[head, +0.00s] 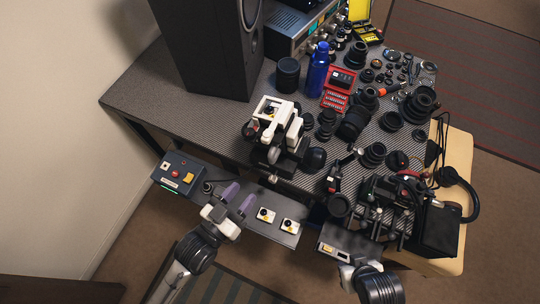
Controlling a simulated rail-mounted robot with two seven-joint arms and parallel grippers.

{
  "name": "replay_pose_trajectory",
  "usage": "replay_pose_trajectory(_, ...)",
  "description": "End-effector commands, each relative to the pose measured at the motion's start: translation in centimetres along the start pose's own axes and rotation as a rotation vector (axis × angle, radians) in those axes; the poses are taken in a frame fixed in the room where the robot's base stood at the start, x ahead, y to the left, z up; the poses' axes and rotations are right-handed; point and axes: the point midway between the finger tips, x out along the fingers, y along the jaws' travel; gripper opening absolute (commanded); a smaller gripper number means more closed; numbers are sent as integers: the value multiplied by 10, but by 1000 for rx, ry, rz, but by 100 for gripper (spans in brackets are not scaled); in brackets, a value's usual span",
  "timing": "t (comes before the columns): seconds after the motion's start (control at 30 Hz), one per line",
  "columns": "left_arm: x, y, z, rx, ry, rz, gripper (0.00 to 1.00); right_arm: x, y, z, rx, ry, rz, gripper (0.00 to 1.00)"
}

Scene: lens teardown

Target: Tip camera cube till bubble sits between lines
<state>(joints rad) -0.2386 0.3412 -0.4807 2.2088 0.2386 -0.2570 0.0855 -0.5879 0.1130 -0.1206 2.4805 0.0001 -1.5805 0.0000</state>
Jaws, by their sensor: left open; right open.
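I cannot tell for sure which thing is the camera cube. A white block-shaped device with a square top frame (268,106) stands on the near part of the patterned table, and a bubble or lines on it are too small to make out. My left gripper (238,198) is open and empty, its two purple fingers apart above the dark shelf in front of the table, short of the white device. My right gripper (346,272) is at the bottom right, beside a grey box with a pale inset (332,249). Its fingertips are hard to make out.
Two white square units (265,214) with black and yellow tops sit on the shelf, right of my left gripper. A control box with buttons (179,173) is at its left. Lenses, a blue bottle (318,70) and a black speaker (207,45) crowd the table (150,98); its left end is clear.

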Motion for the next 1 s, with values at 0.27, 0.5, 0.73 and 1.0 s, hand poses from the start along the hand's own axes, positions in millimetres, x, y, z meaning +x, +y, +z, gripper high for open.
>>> replay_pose_trajectory(0.27, 50, 0, 0, -1, 2, 1, 45, 7, 1, -1, -2, 6, 3, 43)
replay_pose_trajectory(0.5, 92, 0, 1, 0, 0, 1, 45, 12, 3, 1, -10, 6, 9, 43)
replay_pose_trajectory(0.73, 117, 0, 1, 0, -1, 1, 45, 16, 4, 2, -11, 6, 11, 43)
replay_pose_trajectory(1.0, 127, 0, 1, 0, -3, 1, 45, 17, 3, 2, -8, 6, 8, 43)
